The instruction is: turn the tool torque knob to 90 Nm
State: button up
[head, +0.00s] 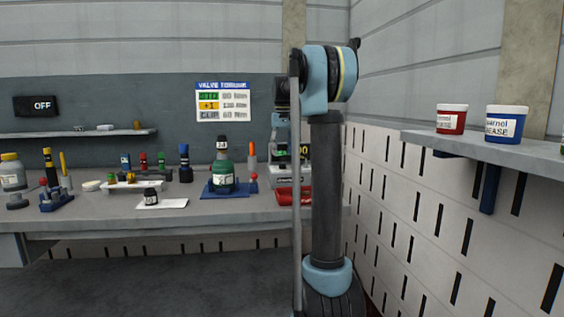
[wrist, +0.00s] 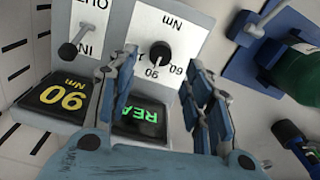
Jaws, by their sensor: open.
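The torque knob (wrist: 160,52), black with a pale pointer, sits on a white dial plate (wrist: 183,28) marked Nm in the wrist view. Labels that look like 90 and 60 lie just below it; the pointer seems to lean toward the 90. A dark display (wrist: 62,98) at left shows yellow digits that seem to read 90 Nm. A second display (wrist: 140,115) shows green letters, partly covered by my gripper. My gripper (wrist: 163,62) is open, its blue fingers on either side of the knob; contact cannot be told. In the head view my arm partly hides the tool station (head: 290,172).
A lever (wrist: 75,45) marked IN and OUT stands beside the dial. A green container (head: 222,176) on a blue base (head: 225,192) stands left of the station. A red tray (head: 293,196) lies in front. Bottles crowd the bench (head: 100,215) farther left. A wall (head: 420,190) closes the right.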

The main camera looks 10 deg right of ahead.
notch_tip(320, 180, up, 6)
jog(key=shift+r, duration=0.2)
dwell(0.4)
